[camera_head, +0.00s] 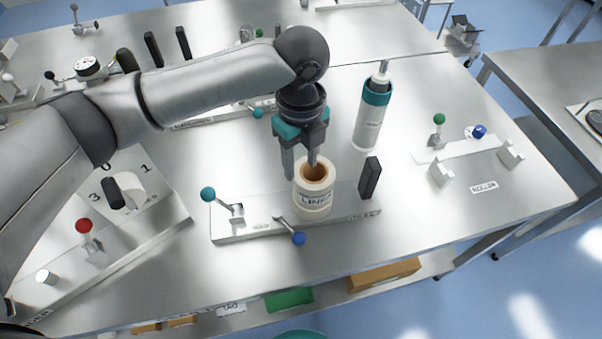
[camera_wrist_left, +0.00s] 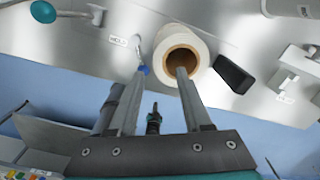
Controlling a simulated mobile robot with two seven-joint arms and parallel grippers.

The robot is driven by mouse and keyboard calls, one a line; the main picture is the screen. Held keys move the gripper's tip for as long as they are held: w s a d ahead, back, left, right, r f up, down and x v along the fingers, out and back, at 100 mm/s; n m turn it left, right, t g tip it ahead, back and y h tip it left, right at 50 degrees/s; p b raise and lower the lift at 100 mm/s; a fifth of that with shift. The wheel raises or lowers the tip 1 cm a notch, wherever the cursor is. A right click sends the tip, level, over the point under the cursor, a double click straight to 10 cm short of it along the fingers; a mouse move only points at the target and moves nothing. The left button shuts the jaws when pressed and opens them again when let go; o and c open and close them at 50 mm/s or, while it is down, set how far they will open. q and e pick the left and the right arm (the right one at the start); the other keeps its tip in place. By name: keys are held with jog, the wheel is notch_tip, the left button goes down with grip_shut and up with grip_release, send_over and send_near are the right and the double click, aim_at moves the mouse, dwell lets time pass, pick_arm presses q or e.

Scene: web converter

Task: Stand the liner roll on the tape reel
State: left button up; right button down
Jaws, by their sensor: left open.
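The liner roll (camera_head: 314,202) is a cream-white cylinder with a "LINER" label and a brown hollow core. It stands upright on a low steel fixture plate near the bench's front edge. My left gripper (camera_head: 301,172) points down at the roll's top, open. One finger is outside the roll's left side and the other overlaps the core opening; contact is unclear. In the left wrist view the roll (camera_wrist_left: 199,42) shows its open core, with one fingertip across it. I cannot make out a tape reel for certain. My right gripper is not in view.
A black upright block (camera_head: 370,178) stands right of the roll. Teal-knobbed (camera_head: 208,194) and blue-knobbed (camera_head: 298,239) levers stand to its left and front. A white and teal cylinder (camera_head: 372,118) stands behind.

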pick_arm(q)
notch_tip(320, 180, up, 6)
jog(key=shift+f, duration=0.1)
